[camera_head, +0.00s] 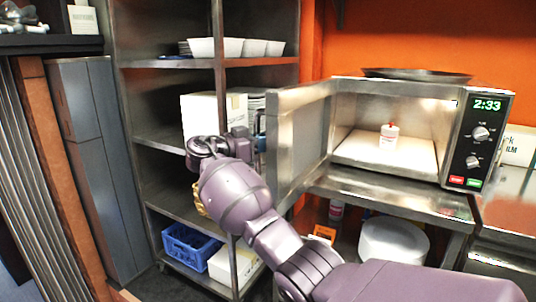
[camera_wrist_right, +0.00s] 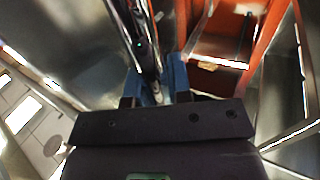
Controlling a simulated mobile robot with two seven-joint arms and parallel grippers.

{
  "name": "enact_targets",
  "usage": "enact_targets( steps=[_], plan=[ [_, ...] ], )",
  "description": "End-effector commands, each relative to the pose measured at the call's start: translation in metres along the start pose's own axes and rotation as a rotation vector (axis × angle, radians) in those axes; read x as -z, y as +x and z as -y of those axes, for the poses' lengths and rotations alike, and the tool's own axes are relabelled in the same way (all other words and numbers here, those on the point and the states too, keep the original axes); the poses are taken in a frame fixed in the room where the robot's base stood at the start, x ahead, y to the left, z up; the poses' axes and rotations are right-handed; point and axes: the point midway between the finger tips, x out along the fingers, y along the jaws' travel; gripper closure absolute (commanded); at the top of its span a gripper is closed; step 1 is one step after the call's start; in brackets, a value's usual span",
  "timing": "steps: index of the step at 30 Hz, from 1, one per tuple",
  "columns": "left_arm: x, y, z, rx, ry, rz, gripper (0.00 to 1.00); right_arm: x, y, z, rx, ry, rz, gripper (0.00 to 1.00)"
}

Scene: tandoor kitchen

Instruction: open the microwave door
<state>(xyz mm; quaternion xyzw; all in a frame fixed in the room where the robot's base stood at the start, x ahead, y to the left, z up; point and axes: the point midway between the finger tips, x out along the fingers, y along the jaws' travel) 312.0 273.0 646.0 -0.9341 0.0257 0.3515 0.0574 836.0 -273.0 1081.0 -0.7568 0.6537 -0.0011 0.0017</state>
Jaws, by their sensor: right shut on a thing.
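The microwave (camera_head: 455,150) stands on a steel shelf at the right, with its display and two knobs on its right side. Its door (camera_head: 295,140) stands wide open, swung out to the left, so the lit inside shows. A small white bottle with a red top (camera_head: 389,136) stands inside. My right arm reaches in from the lower right, and my right gripper (camera_head: 260,142) is at the door's outer left edge. In the right wrist view, my right gripper's blue fingertips (camera_wrist_right: 156,82) are shut on the dark bar-like door handle (camera_wrist_right: 143,35). My left gripper is not in view.
A steel rack (camera_head: 170,140) with white bowls (camera_head: 228,47) and a white box (camera_head: 205,113) stands behind my gripper. A blue crate (camera_head: 188,246) is low on it. A dark pan (camera_head: 418,75) lies on top of the microwave. White plates (camera_head: 393,240) are below the microwave.

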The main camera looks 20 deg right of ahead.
Motion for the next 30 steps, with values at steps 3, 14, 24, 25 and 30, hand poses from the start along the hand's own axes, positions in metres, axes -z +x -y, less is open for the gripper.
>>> enact_targets(
  steps=[3,14,24,25,30],
  plan=[
    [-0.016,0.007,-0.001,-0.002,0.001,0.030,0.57,-0.012,-0.004,0.013,-0.020,-0.012,0.001,1.00],
    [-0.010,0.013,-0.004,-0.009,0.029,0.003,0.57,-0.006,-0.009,0.030,-0.062,-0.007,0.000,1.00],
    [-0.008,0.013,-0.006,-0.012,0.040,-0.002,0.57,-0.002,-0.009,0.033,-0.070,-0.003,-0.001,1.00],
    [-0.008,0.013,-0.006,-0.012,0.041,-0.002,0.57,-0.002,-0.009,0.033,-0.070,-0.002,-0.001,1.00],
    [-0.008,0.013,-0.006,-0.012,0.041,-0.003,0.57,-0.002,-0.009,0.032,-0.070,-0.002,-0.001,1.00]
  ],
)
